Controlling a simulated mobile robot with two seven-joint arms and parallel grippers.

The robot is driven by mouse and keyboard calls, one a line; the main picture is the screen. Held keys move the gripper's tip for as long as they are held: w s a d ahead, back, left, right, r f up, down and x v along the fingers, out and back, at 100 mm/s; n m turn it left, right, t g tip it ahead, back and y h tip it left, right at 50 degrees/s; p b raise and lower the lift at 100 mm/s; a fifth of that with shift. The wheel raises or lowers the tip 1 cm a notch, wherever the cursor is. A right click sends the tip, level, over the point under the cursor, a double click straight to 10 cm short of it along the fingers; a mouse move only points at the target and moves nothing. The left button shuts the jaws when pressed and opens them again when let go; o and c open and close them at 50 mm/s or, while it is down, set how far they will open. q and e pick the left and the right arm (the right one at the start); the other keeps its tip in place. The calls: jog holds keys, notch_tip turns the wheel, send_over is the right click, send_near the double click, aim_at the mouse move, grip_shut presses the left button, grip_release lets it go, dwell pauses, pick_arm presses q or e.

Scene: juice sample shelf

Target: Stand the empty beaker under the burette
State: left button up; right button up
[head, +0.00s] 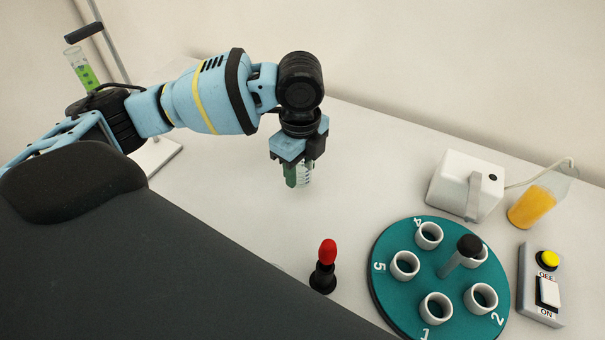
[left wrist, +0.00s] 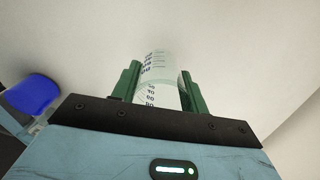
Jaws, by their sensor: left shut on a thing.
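My left gripper (head: 298,178) is shut on a clear beaker (head: 306,173) and points down over the white table. The beaker has dark graduation marks and shows between the green fingers of the left gripper (left wrist: 160,88) in the left wrist view (left wrist: 160,68). I see no liquid in its visible part. A clear graduated tube with green liquid (head: 83,70), which looks like the burette, is at the upper left in the head view, well to the left of the beaker. Its lower end is hidden behind my left arm. My right gripper is not in view.
A white stand base (head: 156,156) lies below the tube. A teal carousel (head: 397,290) with several white cups is at the lower right. Near it are a red-topped black object (head: 325,268), a white box (head: 466,185), an orange-filled beaker (head: 532,206) and a switch panel (head: 540,285). The table's middle is clear.

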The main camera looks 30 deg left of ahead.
aim_at(302, 177)
pick_arm(q)
jog(key=shift+w, duration=0.1)
jog(key=shift+w+a, duration=0.1)
jog(key=shift+w, duration=0.2)
notch_tip(302, 177, down, 3)
jog(key=shift+f, duration=0.2)
jog(key=shift+f, duration=0.2)
jog(key=o, duration=1)
